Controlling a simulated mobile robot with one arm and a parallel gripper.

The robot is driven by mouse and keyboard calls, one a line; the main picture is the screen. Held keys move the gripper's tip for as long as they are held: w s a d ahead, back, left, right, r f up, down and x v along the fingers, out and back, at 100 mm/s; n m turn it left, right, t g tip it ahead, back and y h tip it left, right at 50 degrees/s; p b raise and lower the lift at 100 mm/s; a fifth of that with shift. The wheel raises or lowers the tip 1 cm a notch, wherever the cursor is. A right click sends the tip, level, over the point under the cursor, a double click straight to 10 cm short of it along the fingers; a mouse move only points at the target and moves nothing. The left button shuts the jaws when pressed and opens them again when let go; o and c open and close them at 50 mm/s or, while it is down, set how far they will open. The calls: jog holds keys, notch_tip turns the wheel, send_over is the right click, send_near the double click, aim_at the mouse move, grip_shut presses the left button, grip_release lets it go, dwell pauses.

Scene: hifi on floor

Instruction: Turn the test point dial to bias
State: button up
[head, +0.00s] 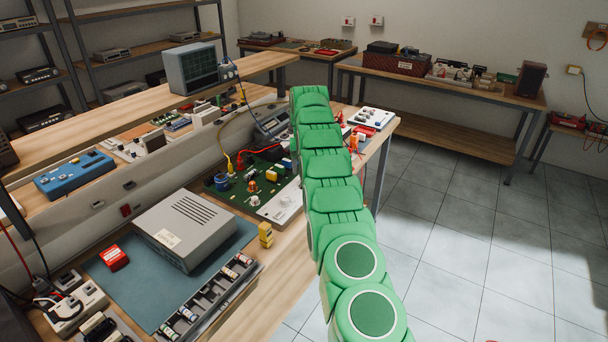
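A green circuit board (226,190) lies on the bench left of my green arm. It carries yellow, blue and orange parts, and yellow and red leads run to it. A white strip (286,204) along its near right edge bears a pale round knob (281,196). A small whitish knob (254,200) sits on the board nearby. I cannot read any labels, so I cannot tell which knob is the test point dial or where it points. My arm crosses in front of the board's right side. My gripper does not show.
A grey box (184,228) stands on a blue mat (137,284), with a battery tray (212,296) in front. A small yellow block (265,235) stands near the board. A meter (271,124) is behind it. Tiled floor (455,235) is clear on the right.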

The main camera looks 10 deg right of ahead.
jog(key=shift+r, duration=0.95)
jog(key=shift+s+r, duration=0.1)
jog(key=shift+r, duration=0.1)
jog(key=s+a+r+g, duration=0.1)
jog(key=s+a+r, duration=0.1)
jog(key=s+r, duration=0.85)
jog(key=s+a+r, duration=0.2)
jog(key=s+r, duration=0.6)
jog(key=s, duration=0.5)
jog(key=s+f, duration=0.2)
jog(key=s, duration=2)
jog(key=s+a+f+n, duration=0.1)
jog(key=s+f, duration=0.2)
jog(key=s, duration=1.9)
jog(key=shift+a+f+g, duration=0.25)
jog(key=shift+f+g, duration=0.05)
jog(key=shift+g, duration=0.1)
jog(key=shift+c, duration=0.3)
